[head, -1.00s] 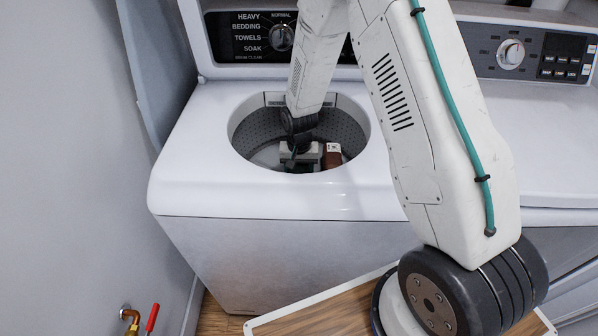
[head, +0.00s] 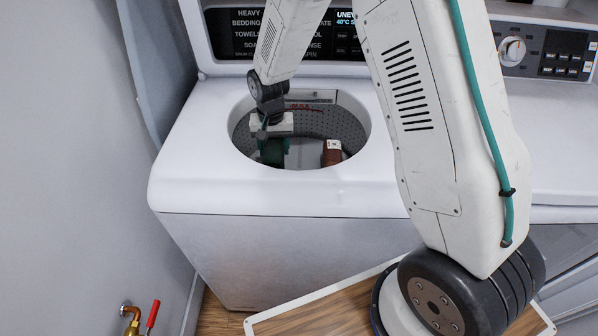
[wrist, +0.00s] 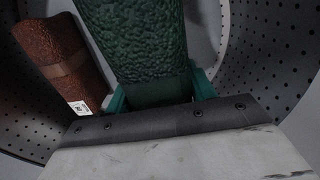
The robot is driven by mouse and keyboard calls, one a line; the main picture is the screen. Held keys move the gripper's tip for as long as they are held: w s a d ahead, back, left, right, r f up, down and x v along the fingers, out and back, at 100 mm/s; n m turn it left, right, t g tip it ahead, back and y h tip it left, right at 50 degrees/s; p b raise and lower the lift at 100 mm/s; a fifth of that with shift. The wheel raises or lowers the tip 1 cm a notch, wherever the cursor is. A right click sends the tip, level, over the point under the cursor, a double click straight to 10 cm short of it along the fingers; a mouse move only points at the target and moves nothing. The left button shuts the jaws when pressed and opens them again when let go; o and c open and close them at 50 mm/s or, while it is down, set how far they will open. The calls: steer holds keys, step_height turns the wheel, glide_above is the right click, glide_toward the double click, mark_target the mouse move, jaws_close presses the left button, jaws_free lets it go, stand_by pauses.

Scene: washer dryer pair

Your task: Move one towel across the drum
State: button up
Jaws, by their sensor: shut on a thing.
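My gripper (head: 270,138) is inside the washer drum (head: 345,122), near its left side in the head view. It is shut on a dark green towel (head: 272,153), which hangs below the jaws. In the wrist view the green towel (wrist: 135,45) passes between the teal fingers (wrist: 160,90). A rolled rust-brown towel (head: 332,153) with a band and a white tag stands on the right side of the drum, apart from the gripper. It also shows in the wrist view (wrist: 65,60) at upper left. Whether the green towel touches the drum floor is hidden.
The washer top (head: 190,150) is white, with a round opening whose rim surrounds my gripper closely on the left. The control panel with a partly hidden display (head: 346,18) stands behind. A second machine (head: 560,130) is at the right.

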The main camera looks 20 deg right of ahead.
steer(key=shift+m, duration=0.5)
steer(key=a+f, duration=0.1)
steer(key=w+f, duration=0.1)
steer(key=f, duration=0.1)
steer(key=w+a+f, duration=0.1)
steer(key=f, duration=0.1)
steer(key=shift+a, duration=0.35)
steer(key=shift+f, duration=2.1)
steer(key=shift+f, duration=0.2)
steer(key=o, duration=1.2)
steer(key=shift+r, duration=0.1)
